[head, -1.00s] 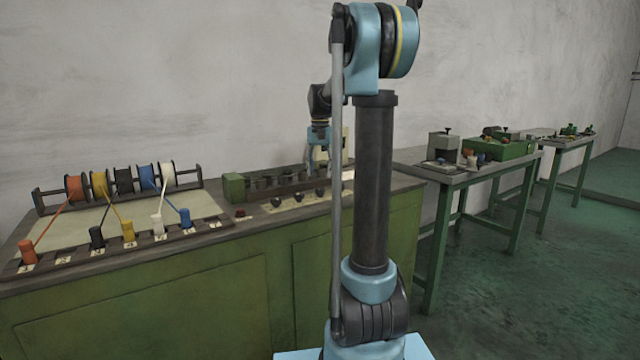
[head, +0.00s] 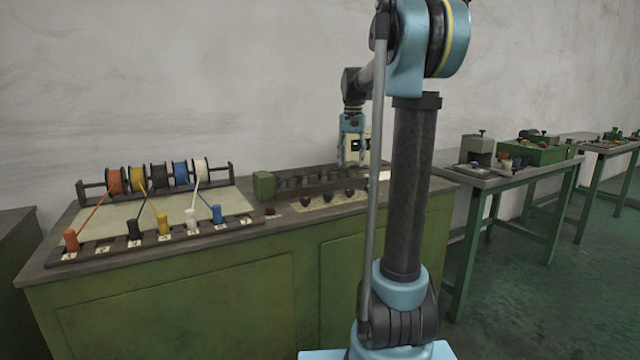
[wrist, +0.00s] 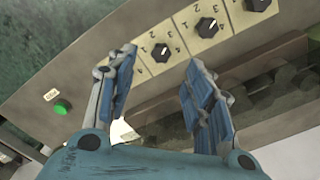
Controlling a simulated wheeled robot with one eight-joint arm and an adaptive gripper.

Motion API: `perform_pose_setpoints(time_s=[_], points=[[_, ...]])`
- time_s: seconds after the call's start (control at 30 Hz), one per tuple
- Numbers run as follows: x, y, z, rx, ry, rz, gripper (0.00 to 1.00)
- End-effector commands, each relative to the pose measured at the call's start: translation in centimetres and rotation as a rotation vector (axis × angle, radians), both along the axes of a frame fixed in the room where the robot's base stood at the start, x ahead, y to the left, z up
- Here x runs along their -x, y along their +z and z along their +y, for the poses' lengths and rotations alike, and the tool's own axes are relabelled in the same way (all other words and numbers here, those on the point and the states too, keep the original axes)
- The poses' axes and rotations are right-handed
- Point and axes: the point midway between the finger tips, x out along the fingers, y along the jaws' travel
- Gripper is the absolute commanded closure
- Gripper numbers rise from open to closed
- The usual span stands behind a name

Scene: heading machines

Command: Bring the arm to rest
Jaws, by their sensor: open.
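My gripper (head: 353,155) hangs from my arm above the back right part of the green bench (head: 190,305). In the wrist view my gripper (wrist: 162,92) has its two blue-padded fingers spread apart, with nothing between them. Below the fingers is a pale panel (wrist: 182,42) with several black knobs, one of them the knob (wrist: 162,52) near the fingertips. A green button (wrist: 62,106) sits on the same bench top to the left. The fingers appear apart from the knobs.
A rack of coloured spools (head: 158,178) stands on the bench's left part, its strands running to coloured plugs, such as the orange plug (head: 71,240). A green block (head: 264,186) stands beside the panel. Other tables (head: 510,175) stand to the right, with open floor (head: 520,310) before them.

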Motion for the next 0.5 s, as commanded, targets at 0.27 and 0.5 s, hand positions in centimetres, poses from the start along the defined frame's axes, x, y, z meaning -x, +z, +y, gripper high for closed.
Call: perform_pose_setpoints(time_s=[0.27,0.5], points=[[8.2,-2.1,0.0,0.003,0.071,-0.035,0.53],[15.1,-5.2,0.0,0.007,0.135,-0.068,0.53]])
